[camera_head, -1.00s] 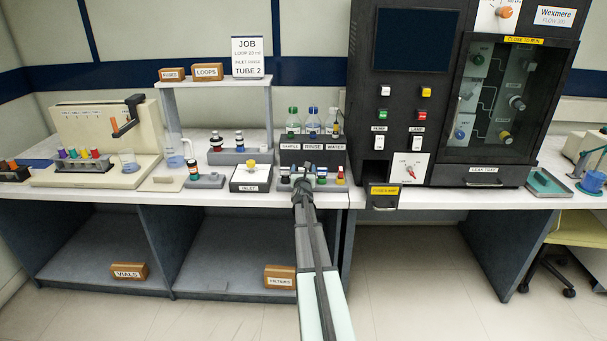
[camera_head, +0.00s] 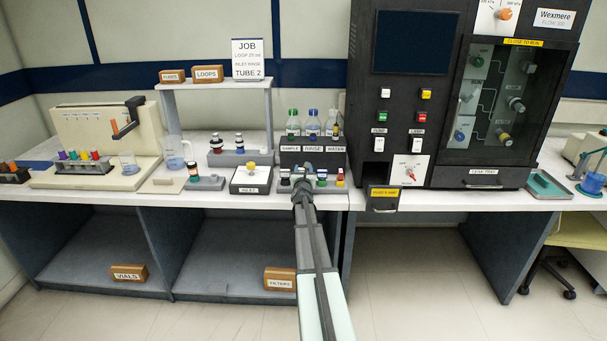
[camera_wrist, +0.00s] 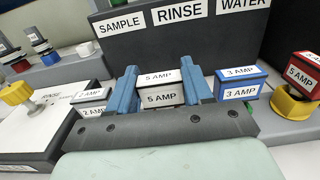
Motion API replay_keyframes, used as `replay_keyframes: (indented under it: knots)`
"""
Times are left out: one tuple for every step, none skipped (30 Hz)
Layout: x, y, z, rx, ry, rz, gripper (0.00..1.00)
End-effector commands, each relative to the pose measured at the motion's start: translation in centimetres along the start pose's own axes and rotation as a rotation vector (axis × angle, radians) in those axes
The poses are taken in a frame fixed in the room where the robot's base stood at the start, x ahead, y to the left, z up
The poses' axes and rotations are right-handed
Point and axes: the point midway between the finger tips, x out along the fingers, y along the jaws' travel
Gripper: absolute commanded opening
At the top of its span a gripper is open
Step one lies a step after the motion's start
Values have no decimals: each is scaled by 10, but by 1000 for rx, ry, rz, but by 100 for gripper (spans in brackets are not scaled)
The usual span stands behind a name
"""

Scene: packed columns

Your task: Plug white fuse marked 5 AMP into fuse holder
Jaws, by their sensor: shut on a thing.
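The white fuse marked 5 AMP (camera_wrist: 160,96) is between the blue fingers of my gripper (camera_wrist: 161,92) in the wrist view, and the gripper is shut on it. It stands upright in the row of fuses, and I cannot tell whether it is lifted. In the head view my gripper (camera_head: 304,188) is at this row near the bench's front edge, and hides the white fuse. The fuse holder (camera_head: 384,200), with a yellow label, sticks out low at the machine's left front, to the right of my gripper.
A white 2 AMP fuse (camera_wrist: 92,108) is left of my gripper; a blue 3 AMP fuse (camera_wrist: 240,90) and a red 5 AMP fuse (camera_wrist: 302,76) on a yellow base are right. The black bottle rack (camera_wrist: 185,48) stands close behind. The INLET block (camera_head: 250,180) is to the left.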

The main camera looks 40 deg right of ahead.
Motion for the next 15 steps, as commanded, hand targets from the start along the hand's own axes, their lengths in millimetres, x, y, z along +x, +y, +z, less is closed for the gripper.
replay_keyframes:
  knots:
    - [0,0,7,1,-1,0,21]
    - [-1,0,11,1,-2,0,21]
    - [-1,0,18,1,-3,0,21]
    - [-1,0,23,2,-4,0,21]
    - [0,0,27,2,-3,0,21]
    - [0,0,32,2,-3,0,21]
    - [0,0,37,2,-2,0,21]
    - [-1,0,42,2,-3,1,21]
    - [0,0,49,2,-3,1,21]
    - [0,0,52,2,-3,0,21]
    - [0,0,55,2,-3,-1,21]
    - [0,0,60,2,-3,-1,21]
    - [0,0,63,2,-3,0,21]
    - [0,0,67,2,-3,0,21]
    - [0,0,72,2,-3,1,21]
